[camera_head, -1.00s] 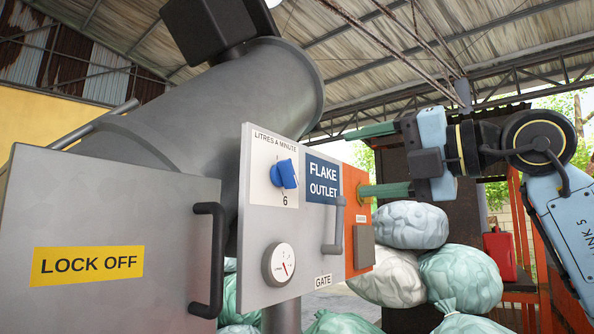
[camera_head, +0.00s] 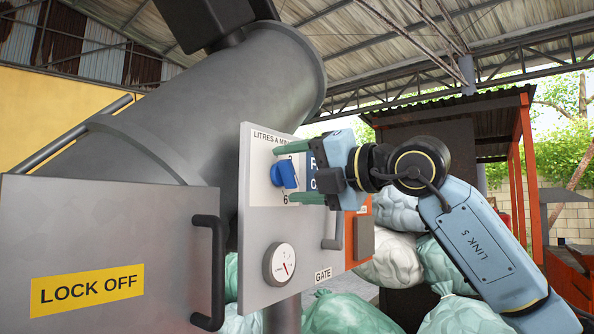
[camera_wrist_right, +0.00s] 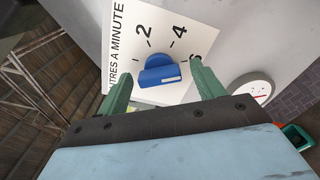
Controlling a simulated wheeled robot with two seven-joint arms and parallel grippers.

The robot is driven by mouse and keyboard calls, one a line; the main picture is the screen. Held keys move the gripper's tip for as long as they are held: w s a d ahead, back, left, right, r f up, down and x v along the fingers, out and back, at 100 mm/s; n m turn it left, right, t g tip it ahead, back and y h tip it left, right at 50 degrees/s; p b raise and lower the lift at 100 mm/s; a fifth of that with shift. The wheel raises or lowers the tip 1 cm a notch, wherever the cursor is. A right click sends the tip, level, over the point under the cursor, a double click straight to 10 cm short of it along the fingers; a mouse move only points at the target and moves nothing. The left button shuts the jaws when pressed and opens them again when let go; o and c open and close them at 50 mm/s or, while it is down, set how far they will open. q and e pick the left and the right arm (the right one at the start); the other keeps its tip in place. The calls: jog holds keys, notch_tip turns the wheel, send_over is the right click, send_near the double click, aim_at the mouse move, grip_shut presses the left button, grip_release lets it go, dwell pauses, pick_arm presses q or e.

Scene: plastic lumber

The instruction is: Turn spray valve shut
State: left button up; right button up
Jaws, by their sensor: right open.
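The spray valve is a blue knob (camera_head: 284,174) on a white dial plate marked "LITRES A MINUTE" on the grey panel. In the right wrist view the blue knob (camera_wrist_right: 160,73) shows between the two green fingers, near the numbers 2, 4 and a partly covered 6. My right gripper (camera_head: 286,173) is open, with one finger above the knob and one below it in the head view. I cannot tell whether the fingers touch the knob. My left gripper is not in view.
A round gauge (camera_head: 280,264) and a grey gate handle (camera_head: 334,230) are on the same panel. A grey box with a "LOCK OFF" label (camera_head: 87,288) and a black handle (camera_head: 213,272) stands at the left. Several filled bags (camera_head: 392,260) lie behind the panel.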

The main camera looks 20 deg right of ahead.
jog(key=c, duration=1)
